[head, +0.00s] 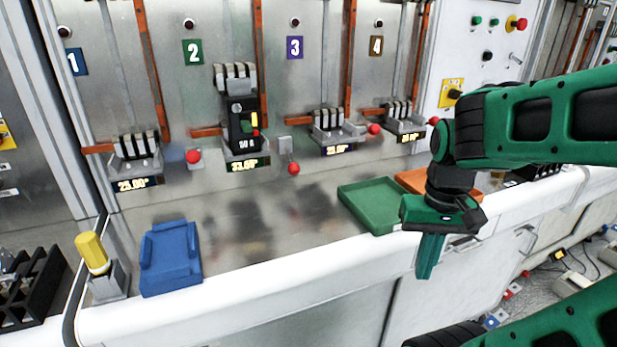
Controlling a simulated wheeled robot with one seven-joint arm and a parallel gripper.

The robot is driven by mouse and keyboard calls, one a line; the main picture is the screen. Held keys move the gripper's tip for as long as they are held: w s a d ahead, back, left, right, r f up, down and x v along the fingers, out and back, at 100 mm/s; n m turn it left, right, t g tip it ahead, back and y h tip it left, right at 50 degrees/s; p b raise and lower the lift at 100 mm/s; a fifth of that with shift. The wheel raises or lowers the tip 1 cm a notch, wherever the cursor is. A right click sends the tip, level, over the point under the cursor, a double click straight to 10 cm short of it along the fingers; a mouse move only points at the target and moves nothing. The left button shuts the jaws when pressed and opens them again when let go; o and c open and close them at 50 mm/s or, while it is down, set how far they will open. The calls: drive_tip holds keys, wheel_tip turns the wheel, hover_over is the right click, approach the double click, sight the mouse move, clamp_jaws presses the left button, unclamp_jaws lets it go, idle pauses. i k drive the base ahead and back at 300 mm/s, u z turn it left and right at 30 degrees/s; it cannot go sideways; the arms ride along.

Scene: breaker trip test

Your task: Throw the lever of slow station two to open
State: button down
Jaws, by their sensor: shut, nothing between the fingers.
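Station two carries a green number 2 plate (193,52) on the back panel. A black breaker (243,125) stands in its clamp, above a lit display (248,165) whose digits are too small to read surely. The lever of station two (286,148) is just right of the breaker, its red knob (293,168) hanging lower than the other stations' knobs. My gripper (429,258) is shut and empty, pointing down in front of the green tray, well right of the lever and apart from it.
Other red lever knobs are at station one (193,156), station three (374,129) and station four (434,121). A green tray (352,205), an orange tray (412,181), a blue tray (171,258) and a yellow-topped post (92,253) stand on the bench. The middle bench is clear.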

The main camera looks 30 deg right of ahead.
sight(294, 168)
drive_tip(key=z, duration=0.05)
drive_tip(key=k, duration=1.4)
drive_tip(key=z, duration=0.05)
drive_tip(key=i, duration=1.05)
